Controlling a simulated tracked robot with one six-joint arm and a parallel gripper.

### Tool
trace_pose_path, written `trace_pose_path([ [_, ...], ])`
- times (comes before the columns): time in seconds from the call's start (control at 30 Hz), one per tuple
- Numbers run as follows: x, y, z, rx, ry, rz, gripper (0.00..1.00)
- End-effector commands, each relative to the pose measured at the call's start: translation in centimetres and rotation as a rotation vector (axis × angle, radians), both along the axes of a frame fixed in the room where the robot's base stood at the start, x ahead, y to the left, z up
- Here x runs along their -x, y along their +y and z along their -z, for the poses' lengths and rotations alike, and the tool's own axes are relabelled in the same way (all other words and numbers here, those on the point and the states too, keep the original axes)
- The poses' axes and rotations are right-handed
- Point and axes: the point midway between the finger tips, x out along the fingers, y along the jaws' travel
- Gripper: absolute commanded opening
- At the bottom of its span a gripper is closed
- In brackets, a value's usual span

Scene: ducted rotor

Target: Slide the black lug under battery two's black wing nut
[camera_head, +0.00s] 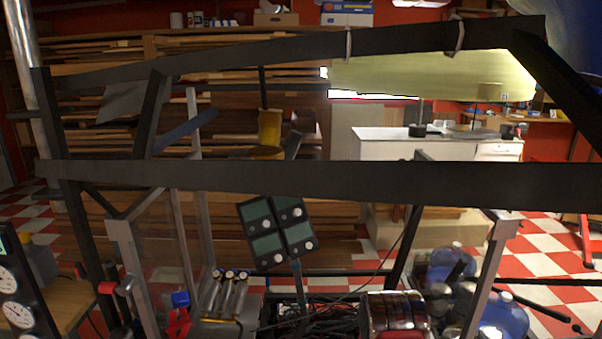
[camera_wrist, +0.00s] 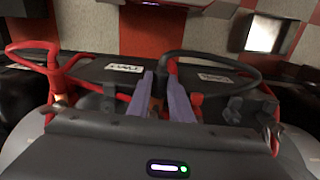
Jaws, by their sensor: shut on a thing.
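In the wrist view, the two pale purple fingers of my gripper (camera_wrist: 159,78) are closed in on a small thing between their tips. The black cable (camera_wrist: 213,53) arches from near the fingertips over to the right and curls back down. The held thing is mostly hidden by the fingers; I cannot make out the black lug's outline. Two dark batteries with white labels lie beyond, a left one (camera_wrist: 100,70) and a right one (camera_wrist: 200,70). A dark knobbed terminal fitting (camera_wrist: 235,108) stands right of the fingers; I cannot tell if it is battery two's black wing nut.
A red cable (camera_wrist: 28,46) loops at the left, and another red cable (camera_wrist: 268,122) runs down at the right. A dark bar (camera_wrist: 120,128) crosses in front of the terminals. In the head view, dark frame beams (camera_head: 330,185) span the scene above a panel of dark tiles (camera_head: 276,233).

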Motion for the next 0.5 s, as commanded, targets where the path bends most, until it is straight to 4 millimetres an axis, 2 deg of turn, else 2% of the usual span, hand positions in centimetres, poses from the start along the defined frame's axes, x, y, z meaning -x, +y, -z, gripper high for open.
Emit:
trace_pose_path([
  [0.5,-0.42,-0.01,-0.01,0.0,-0.001,0.0,0.0],
])
